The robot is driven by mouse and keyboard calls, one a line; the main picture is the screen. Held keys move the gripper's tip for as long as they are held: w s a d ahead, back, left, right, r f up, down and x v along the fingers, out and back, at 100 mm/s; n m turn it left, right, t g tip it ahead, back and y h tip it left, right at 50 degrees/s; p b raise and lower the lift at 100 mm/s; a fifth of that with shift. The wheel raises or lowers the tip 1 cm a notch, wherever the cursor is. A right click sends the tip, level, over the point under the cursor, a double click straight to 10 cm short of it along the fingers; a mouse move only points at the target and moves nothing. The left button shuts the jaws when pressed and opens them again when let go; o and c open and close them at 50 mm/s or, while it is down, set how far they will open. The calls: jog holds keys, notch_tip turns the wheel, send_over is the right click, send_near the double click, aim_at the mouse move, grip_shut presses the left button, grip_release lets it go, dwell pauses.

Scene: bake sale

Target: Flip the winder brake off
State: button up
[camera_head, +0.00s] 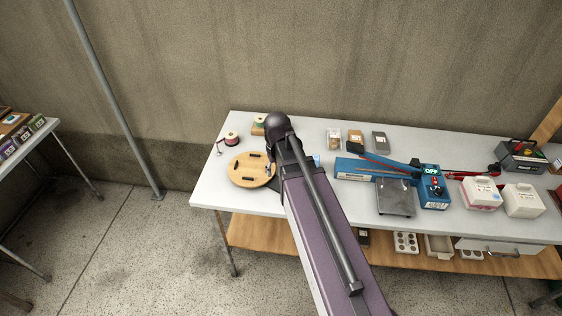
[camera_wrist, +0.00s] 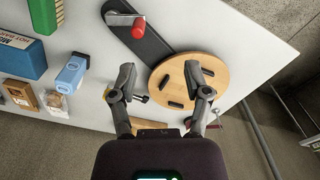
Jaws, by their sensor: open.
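The winder's round wooden disc (camera_wrist: 205,72) with black pegs fills the middle right of the wrist view. In the head view the wooden disc (camera_head: 240,172) lies at the table's left end, partly covered by my arm. My gripper (camera_wrist: 160,75) is open and empty, one finger over the disc and the other to its left. A small dark piece (camera_wrist: 143,98) sits between the fingers; I cannot tell whether it is the brake.
A blue bottle-shaped object (camera_wrist: 72,74) and small packets (camera_wrist: 55,102) lie left of the winder. Spools (camera_head: 231,138) stand at the table's back left. A blue sealer (camera_head: 350,170), a scale (camera_head: 396,196) and white boxes (camera_head: 481,193) stand to the right.

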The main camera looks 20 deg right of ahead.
jog(key=s+a+f+b, duration=0.1)
jog(key=s+a, duration=0.3)
jog(key=s, duration=0.3)
jog(key=shift+f, duration=0.15)
dwell(1.4)
